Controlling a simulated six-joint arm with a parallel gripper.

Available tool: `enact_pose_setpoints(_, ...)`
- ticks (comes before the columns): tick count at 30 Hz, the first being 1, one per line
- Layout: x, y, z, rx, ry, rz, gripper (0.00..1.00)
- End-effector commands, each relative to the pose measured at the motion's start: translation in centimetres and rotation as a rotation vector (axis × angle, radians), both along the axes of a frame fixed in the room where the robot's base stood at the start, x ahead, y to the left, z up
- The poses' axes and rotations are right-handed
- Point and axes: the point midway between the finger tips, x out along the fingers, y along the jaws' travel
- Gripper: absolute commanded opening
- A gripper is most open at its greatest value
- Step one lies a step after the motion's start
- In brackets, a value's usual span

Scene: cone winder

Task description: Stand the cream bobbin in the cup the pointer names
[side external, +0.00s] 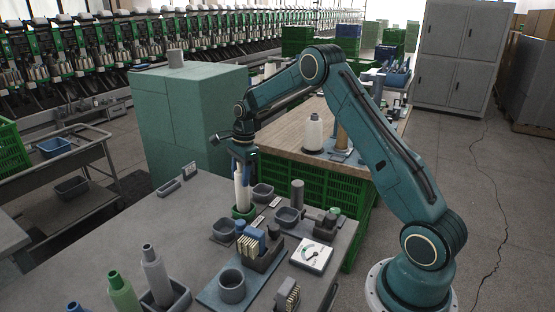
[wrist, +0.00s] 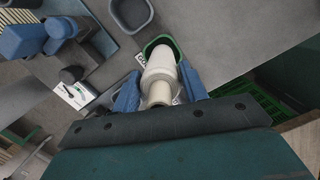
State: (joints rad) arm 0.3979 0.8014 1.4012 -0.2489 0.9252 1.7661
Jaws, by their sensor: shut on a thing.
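My gripper (side external: 243,160) is shut on the cream bobbin (side external: 242,188) and holds it upright, gripped at its upper part. The bobbin's lower end is at the green cup (side external: 252,211) on the grey table. In the wrist view the bobbin (wrist: 161,70) is between the blue fingers and hides most of the green cup (wrist: 150,47). I cannot tell whether its base rests on the cup floor. A white dial plate with a pointer (side external: 312,256) lies to the right; it also shows in the wrist view (wrist: 74,94), too small to read surely.
Grey cups (side external: 223,231) (side external: 263,193) (side external: 288,216) stand around the green one. A block with blue pieces (side external: 256,245) and a round grey cup (side external: 232,287) are nearer. Grey (side external: 153,272) and green (side external: 122,293) bobbins stand at front left.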

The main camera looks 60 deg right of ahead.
Motion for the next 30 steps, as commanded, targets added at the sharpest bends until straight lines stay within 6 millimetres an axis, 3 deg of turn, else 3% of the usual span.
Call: enact_pose_setpoints(30, 0.0, 0.0, -1.0, 0.0, -0.001, 0.0, 0.2)
